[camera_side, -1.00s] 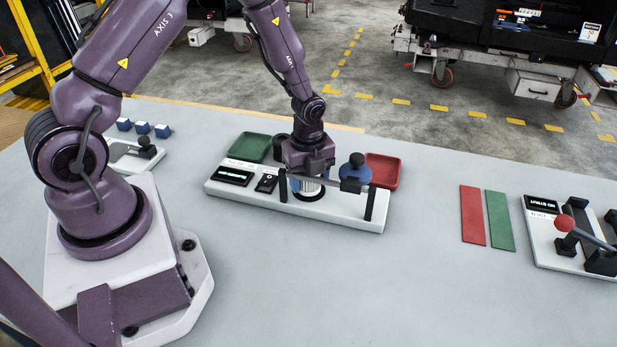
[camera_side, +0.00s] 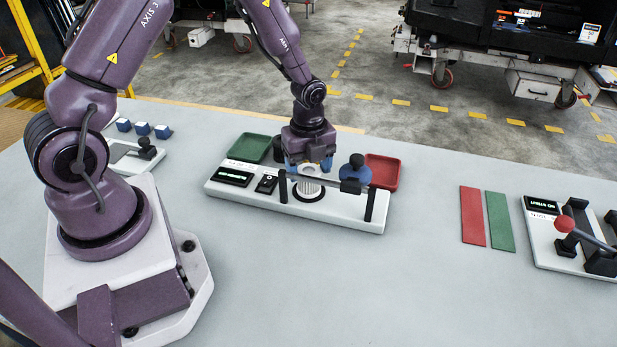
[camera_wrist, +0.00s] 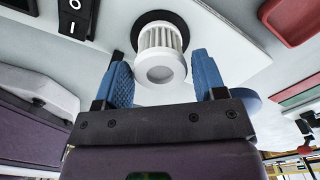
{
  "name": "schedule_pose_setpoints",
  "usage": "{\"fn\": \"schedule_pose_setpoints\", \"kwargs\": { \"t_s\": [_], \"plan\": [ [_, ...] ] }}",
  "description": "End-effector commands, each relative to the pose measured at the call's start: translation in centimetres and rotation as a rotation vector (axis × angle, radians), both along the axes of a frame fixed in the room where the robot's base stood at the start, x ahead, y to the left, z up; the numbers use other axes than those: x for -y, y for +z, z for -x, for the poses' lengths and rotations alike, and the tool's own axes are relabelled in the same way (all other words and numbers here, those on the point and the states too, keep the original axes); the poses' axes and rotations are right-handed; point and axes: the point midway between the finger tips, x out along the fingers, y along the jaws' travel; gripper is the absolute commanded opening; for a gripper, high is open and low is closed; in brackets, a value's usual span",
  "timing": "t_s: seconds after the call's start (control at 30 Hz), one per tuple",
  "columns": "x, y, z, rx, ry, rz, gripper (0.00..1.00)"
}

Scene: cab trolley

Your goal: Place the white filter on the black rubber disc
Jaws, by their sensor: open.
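The white filter (camera_side: 308,184), a ribbed cylinder, stands upright on the black rubber disc (camera_side: 309,196) of the white fixture. The disc's dark rim shows around the filter's base; exact centring is hard to judge. In the wrist view the filter (camera_wrist: 160,55) sits beyond my fingertips, with the black disc (camera_wrist: 141,20) behind it. My gripper (camera_side: 309,165) is open just above the filter. In the wrist view the blue fingers of my gripper (camera_wrist: 168,78) are apart on either side, with nothing held.
A green tray (camera_side: 248,148) and red tray (camera_side: 384,171) lie behind. A black switch (camera_side: 266,184) is to the left. The front table is clear.

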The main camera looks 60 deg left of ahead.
Motion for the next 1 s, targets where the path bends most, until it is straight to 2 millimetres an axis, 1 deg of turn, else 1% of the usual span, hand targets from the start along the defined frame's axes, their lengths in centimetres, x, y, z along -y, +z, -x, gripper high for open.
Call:
{"fn": "schedule_pose_setpoints", "kwargs": {
  "t_s": [0.03, 0.2, 0.33, 0.47, 0.57, 0.67, 0.77, 0.8, 0.87, 0.9, 0.97, 1.0],
  "plan": [
    [-0.1, 1.3, -0.1, 0.006, 0.002, 0.000, 0.64],
    [-0.1, 5.0, -0.1, 0.005, 0.002, -0.001, 0.64],
    [0.0, 7.0, 0.0, 0.004, 0.001, -0.001, 0.64],
    [0.0, 8.3, 0.0, 0.001, 0.002, 0.000, 0.64],
    [0.1, 9.4, 0.2, 0.013, 0.034, -0.008, 0.64],
    [0.6, 12.0, 0.8, 0.049, 0.147, -0.028, 0.64],
    [1.6, 15.9, 2.2, 0.117, 0.350, -0.041, 0.64],
    [2.0, 17.5, 3.1, 0.149, 0.446, -0.039, 0.64],
    [2.7, 19.7, 4.5, 0.197, 0.597, -0.024, 0.64],
    [3.2, 21.1, 5.5, 0.229, 0.698, -0.008, 0.64],
    [3.9, 22.9, 7.2, 0.274, 0.848, 0.028, 0.64],
    [4.3, 23.9, 8.3, 0.301, 0.948, 0.058, 0.64]
  ]
}}
